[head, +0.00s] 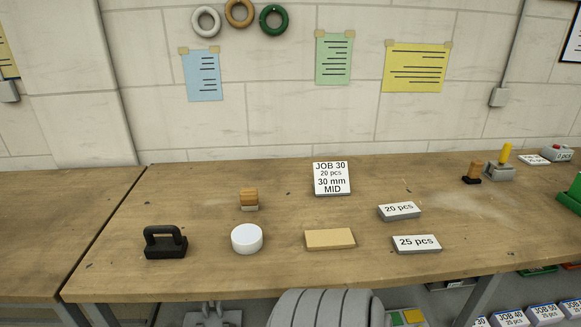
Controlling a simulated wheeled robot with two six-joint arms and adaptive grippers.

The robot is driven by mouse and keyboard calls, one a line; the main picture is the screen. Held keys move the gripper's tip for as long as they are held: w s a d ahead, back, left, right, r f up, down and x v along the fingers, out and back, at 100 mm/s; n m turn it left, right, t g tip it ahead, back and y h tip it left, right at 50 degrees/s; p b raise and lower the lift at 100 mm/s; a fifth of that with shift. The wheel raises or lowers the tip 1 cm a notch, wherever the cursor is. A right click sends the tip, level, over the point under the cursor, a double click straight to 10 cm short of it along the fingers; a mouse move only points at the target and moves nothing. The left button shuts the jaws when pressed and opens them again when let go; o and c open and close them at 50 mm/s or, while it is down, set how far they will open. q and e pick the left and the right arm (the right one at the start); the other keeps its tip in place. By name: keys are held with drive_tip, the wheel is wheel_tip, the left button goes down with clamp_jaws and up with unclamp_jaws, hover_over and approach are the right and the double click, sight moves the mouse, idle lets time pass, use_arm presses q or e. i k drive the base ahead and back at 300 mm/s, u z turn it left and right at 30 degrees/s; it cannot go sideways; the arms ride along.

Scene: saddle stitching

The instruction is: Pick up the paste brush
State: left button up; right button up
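What looks like the paste brush (249,196) stands on the wooden table left of the middle. It has a short, banded tan wooden body and a paler lower part that may be bristles. A round white tub or disc (247,239) sits in front of it, apart from it. I cannot make out either of my grippers in the head view, and nothing touches the brush.
A black handled block (165,243) stands front left. A tan slab (330,239), a JOB 30 sign (331,178) and cards marked 20 pcs (400,211) and 25 pcs (416,244) lie rightward. Small tools (499,170) stand far right. Table around the brush is clear.

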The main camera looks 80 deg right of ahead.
sight(249, 197)
drive_tip(key=z, duration=2.65)
